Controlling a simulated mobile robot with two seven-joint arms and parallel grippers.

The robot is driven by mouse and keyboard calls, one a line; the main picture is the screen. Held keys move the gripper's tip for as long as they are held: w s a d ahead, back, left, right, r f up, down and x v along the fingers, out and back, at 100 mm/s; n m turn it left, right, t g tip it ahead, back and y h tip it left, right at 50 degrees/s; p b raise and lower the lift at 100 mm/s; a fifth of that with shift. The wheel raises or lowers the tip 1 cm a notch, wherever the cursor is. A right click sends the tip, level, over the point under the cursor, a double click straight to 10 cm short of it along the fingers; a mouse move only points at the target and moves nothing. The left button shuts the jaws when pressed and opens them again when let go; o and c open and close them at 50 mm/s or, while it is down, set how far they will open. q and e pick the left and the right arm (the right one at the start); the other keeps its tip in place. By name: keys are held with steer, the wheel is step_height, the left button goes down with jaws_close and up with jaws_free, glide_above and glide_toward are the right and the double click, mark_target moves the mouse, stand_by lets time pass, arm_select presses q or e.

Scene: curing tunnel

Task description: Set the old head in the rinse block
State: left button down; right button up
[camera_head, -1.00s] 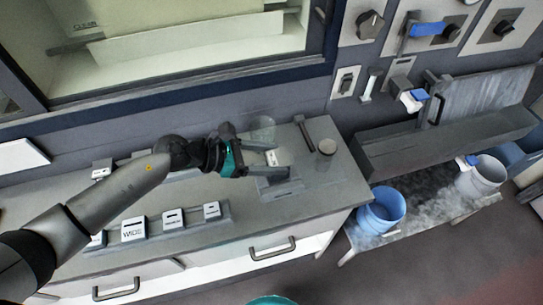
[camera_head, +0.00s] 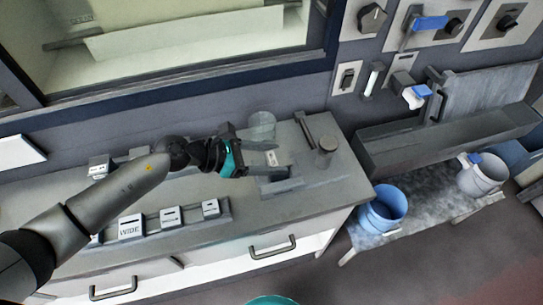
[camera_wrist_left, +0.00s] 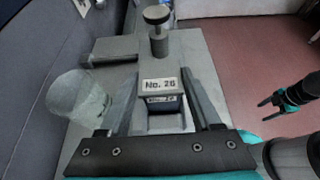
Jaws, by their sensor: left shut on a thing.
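My left gripper (camera_head: 268,160) reaches in from the left over the worktop. Its fingers (camera_wrist_left: 165,105) are shut on a small dark block with a white "No. 26" label, which I take as the old head (camera_wrist_left: 160,86). The label also shows as a pale patch between the fingers in the head view (camera_head: 272,158). A low grey block with a recess, seemingly the rinse block (camera_head: 284,186), lies just below the fingers in that view. I cannot tell whether the head touches it. My right gripper (camera_wrist_left: 273,105) is open and empty at the wrist view's right, away from the worktop.
A clear beaker (camera_head: 262,125) stands close behind my left gripper; it also shows in the wrist view (camera_wrist_left: 78,97). A round-topped post (camera_head: 327,148) stands right of the block. Labelled blocks, one reading WIDE (camera_head: 131,228), line the front left. A blue bucket (camera_head: 384,208) stands right.

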arm_select(q)
steer(key=shift+f+b, duration=0.25)
steer(key=shift+b, duration=0.05)
steer(key=shift+c, duration=1.3)
jaws_free()
steer(key=shift+o, duration=1.3)
steer(key=shift+f, duration=0.15)
steer(key=shift+a, duration=0.1)
steer(key=b+v, duration=0.2)
steer(key=v, duration=1.3)
steer(key=shift+s, duration=0.25)
